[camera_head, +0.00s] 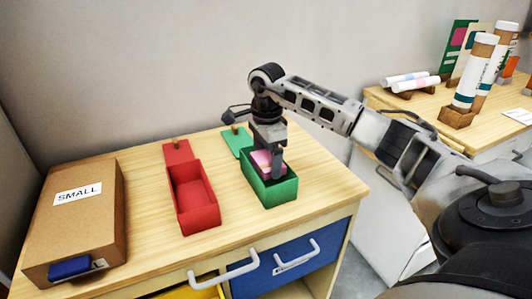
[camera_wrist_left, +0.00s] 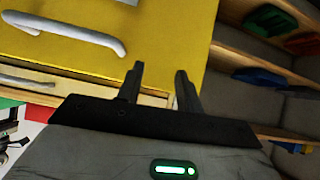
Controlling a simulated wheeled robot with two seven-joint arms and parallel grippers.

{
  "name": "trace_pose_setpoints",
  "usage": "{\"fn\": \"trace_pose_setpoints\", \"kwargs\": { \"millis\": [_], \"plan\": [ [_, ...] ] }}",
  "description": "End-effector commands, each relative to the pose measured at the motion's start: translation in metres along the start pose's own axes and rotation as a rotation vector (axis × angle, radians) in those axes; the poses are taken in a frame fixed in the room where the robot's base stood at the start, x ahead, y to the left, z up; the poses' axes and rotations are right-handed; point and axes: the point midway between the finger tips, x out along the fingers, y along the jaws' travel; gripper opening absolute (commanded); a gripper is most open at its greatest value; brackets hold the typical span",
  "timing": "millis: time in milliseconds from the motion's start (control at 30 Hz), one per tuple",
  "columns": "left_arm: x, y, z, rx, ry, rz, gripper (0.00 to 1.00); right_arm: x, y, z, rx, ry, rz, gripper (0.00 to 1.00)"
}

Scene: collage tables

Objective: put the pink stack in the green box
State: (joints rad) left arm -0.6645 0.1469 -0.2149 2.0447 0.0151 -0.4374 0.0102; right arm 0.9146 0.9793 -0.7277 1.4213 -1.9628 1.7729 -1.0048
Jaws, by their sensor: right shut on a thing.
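The pink stack (camera_head: 261,160) is in the head view, held at the green box (camera_head: 272,190). Its lower part is inside the box walls, and I cannot tell whether it touches the floor of the box. My right gripper (camera_head: 268,165) points down over the box and is shut on the pink stack, hiding part of it. The green box's lid (camera_head: 237,142) lies behind it on the table. My left gripper (camera_wrist_left: 160,80) shows only in the left wrist view, with its two fingers apart and nothing between them, in front of a yellow drawer (camera_wrist_left: 150,40).
An open red box (camera_head: 192,195) stands left of the green box. A cardboard box marked SMALL (camera_head: 75,220) fills the table's left side. Below the tabletop are white-handled drawers, one blue (camera_head: 290,262). Another table (camera_head: 430,102) at right holds tubes and rolls.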

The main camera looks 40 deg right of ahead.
Motion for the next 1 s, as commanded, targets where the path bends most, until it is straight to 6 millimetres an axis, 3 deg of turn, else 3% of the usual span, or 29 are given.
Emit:
{"fn": "trace_pose_setpoints", "kwargs": {
  "millis": [100, 400, 867, 900, 967, 1000],
  "plan": [
    [0.004, 0.001, 0.008, -0.001, -0.003, 0.005, 0.36, 0.016, 0.001, -0.002, 0.003, 0.001, 0.001, 0.58],
    [0.009, 0.003, 0.007, -0.01, 0.02, 0.015, 0.36, 0.038, 0.002, -0.005, 0.009, 0.001, 0.0, 0.58],
    [0.008, 0.004, 0.002, -0.024, 0.035, 0.018, 0.36, 0.043, 0.003, -0.006, 0.01, 0.0, 0.0, 0.58],
    [0.008, 0.004, 0.002, -0.025, 0.035, 0.018, 0.36, 0.043, 0.003, -0.006, 0.01, 0.0, 0.0, 0.87],
    [0.009, 0.005, 0.002, -0.028, 0.035, 0.018, 0.36, 0.043, 0.003, -0.006, 0.01, 0.0, 0.0, 1.0],
    [0.009, 0.005, 0.002, -0.029, 0.034, 0.017, 0.36, 0.043, 0.003, -0.006, 0.01, 0.0, 0.0, 1.0]
  ]
}}
